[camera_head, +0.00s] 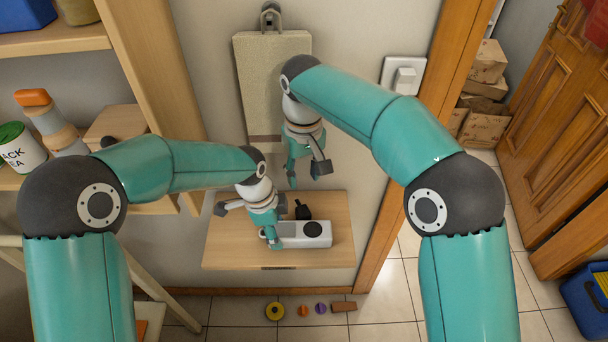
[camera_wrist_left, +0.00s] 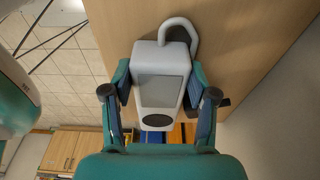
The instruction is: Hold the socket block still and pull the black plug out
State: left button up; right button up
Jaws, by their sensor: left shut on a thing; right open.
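The socket block (camera_head: 315,241) is pale grey with a darker panel and a round black patch on top. It lies on a small wooden shelf (camera_head: 235,255). In the left wrist view the block (camera_wrist_left: 160,88) sits between my left gripper's fingers (camera_wrist_left: 160,100), with a pale loop at its far end. My left gripper (camera_head: 258,218) is shut on the block and hides its left part. A black piece that looks like the plug (camera_head: 302,211) stands at the block's back edge; whether it is seated cannot be told. My right gripper (camera_head: 305,174) is open and empty, above and behind it.
A beige hanging board (camera_head: 258,75) is on the wall behind my right gripper. A white switch (camera_head: 404,77) and a wooden door frame (camera_head: 415,125) stand to the right. Several small items, including a yellow ring (camera_head: 275,311), lie on the floor below.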

dwell(0.4)
pick_arm(q)
jog(key=o, duration=1.2)
jog(key=shift+o, duration=0.2)
notch_tip(320, 180, up, 12)
jog(key=a, duration=0.2)
jog(key=shift+f, duration=0.15)
